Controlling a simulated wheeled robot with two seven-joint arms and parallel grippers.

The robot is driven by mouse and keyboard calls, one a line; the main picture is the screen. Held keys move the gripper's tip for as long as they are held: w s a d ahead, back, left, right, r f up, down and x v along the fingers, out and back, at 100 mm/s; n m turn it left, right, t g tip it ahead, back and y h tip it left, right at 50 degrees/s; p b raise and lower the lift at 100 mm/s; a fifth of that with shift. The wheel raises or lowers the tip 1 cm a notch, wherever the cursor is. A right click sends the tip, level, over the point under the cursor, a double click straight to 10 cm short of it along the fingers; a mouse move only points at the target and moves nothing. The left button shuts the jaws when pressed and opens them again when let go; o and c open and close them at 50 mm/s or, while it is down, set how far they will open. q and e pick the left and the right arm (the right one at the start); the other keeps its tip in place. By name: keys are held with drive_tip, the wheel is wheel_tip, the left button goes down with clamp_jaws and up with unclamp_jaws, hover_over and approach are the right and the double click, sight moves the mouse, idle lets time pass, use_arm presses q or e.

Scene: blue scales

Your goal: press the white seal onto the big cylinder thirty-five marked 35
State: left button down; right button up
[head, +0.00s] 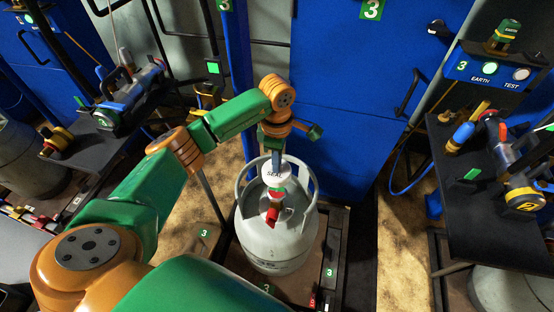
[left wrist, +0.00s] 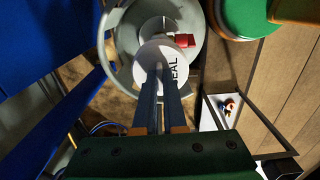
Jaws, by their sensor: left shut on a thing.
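My left gripper (head: 277,158) is shut on the seal from above. In the left wrist view, its fingers (left wrist: 160,92) meet at the seal (left wrist: 152,62), with the cylinder's collar (left wrist: 118,60) behind. My right gripper is not in view.
A blue cabinet (head: 345,110) stands behind the cylinder. The platform (head: 320,255) carries green tags marked 3. A dark bench (head: 480,205) with tools is at the right; another tool bench (head: 120,135) is at the left. A blue EARTH/TEST box (head: 497,70) is at the upper right.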

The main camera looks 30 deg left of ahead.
use_arm(q)
drive_tip(key=b, duration=0.6)
hover_over(277, 191)
wheel_tip(277, 191, down, 8)
drive_tip(key=shift+r, duration=0.1)
drive_tip(key=shift+f+b, duration=1.4)
drive_tip(key=shift+f, duration=0.2)
idle(0.5)
drive_tip(key=c, duration=0.9)
unclamp_jaws()
